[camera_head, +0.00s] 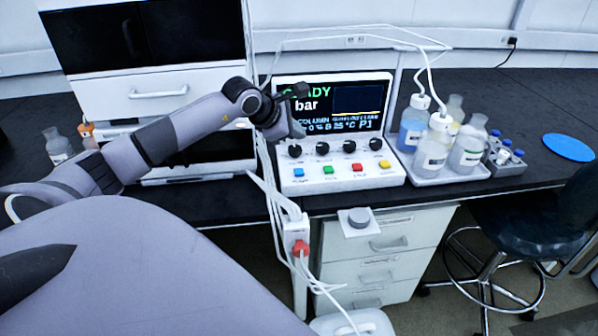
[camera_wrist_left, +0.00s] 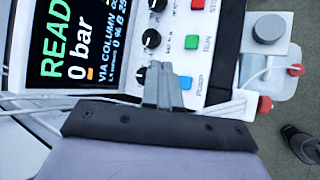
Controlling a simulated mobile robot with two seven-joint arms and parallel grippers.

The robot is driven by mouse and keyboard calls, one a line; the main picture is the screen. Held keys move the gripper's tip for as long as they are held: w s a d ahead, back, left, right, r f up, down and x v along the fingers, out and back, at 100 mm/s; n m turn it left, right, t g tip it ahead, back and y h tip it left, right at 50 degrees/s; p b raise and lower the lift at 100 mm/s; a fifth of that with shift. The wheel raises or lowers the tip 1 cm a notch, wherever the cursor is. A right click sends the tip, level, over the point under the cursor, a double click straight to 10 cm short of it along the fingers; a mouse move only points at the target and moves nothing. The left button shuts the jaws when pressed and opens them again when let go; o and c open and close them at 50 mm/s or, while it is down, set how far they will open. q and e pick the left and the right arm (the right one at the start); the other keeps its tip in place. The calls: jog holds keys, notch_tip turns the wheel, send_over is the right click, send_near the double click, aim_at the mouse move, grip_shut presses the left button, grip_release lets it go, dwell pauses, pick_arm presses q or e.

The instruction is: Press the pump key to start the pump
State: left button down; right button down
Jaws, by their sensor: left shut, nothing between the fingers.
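The blue pump key (camera_head: 298,172) is the leftmost of the coloured keys along the front of the white pump unit (camera_head: 345,181). In the left wrist view the blue key (camera_wrist_left: 185,82), labelled PUMP, lies just right of my left gripper's fingertips (camera_wrist_left: 157,68). My left gripper (camera_head: 298,132) is shut and empty, in front of the screen's lower left, near the leftmost black knob (camera_head: 294,151). It appears above the panel and apart from the key. The screen (camera_head: 345,108) reads READY and 0 bar, partly covered by the gripper. My right gripper is not in view.
Green (camera_head: 328,170), red (camera_head: 357,168) and yellow (camera_head: 384,165) keys sit beside the blue one, below several black knobs. A tray (camera_head: 440,176) with bottles stands at the right. White cables (camera_head: 275,200) hang at the unit's left. A grey knob (camera_head: 358,217) sits on a front plate.

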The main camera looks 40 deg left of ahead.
pick_arm(q)
jog(key=b, duration=0.4)
send_over(297, 173)
notch_tip(297, 173, down, 7)
jog(key=shift+f, duration=0.1)
jog(key=shift+f+b, duration=0.5)
dwell(0.4)
dwell(0.8)
jog(key=shift+f, duration=0.1)
jog(key=shift+f+b, duration=0.3)
jog(key=shift+b, duration=0.2)
